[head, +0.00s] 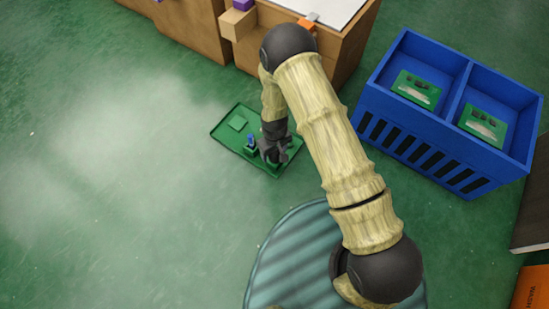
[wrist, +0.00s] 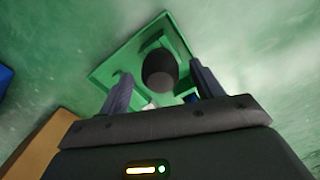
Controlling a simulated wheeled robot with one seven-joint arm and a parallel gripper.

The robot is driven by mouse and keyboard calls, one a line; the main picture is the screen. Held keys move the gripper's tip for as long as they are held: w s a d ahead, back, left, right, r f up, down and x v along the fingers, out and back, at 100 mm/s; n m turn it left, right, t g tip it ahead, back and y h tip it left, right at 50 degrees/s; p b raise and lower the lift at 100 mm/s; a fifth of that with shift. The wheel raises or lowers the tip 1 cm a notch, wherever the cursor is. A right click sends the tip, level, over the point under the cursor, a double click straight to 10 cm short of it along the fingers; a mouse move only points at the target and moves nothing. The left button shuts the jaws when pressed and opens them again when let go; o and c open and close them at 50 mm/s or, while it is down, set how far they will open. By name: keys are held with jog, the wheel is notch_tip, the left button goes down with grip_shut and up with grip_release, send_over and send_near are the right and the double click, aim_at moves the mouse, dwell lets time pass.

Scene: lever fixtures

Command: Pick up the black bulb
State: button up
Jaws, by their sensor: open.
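The black bulb (wrist: 160,69) shows in the wrist view as a dark rounded shape between and beyond my two fingers, above the green tray (wrist: 106,72). I cannot tell whether it touches a finger. My gripper (wrist: 160,80) is open, with one finger on each side of the bulb. In the head view my gripper (head: 270,152) points down over the right part of the green tray (head: 222,133) on the floor. There my gripper hides the bulb. A small blue piece (head: 251,140) stands on the tray just left of my gripper.
A blue two-compartment crate (head: 410,132) with green cards inside stands to the right. A brown cabinet (head: 195,28) with small purple and orange pieces is behind the tray. An orange box (head: 530,290) lies at the lower right. The floor at left is clear.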

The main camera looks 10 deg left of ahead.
notch_tip(320, 180, down, 2)
jog(key=shift+f+b, duration=0.1)
jog(key=shift+b, duration=0.4)
jog(key=c, duration=1.1)
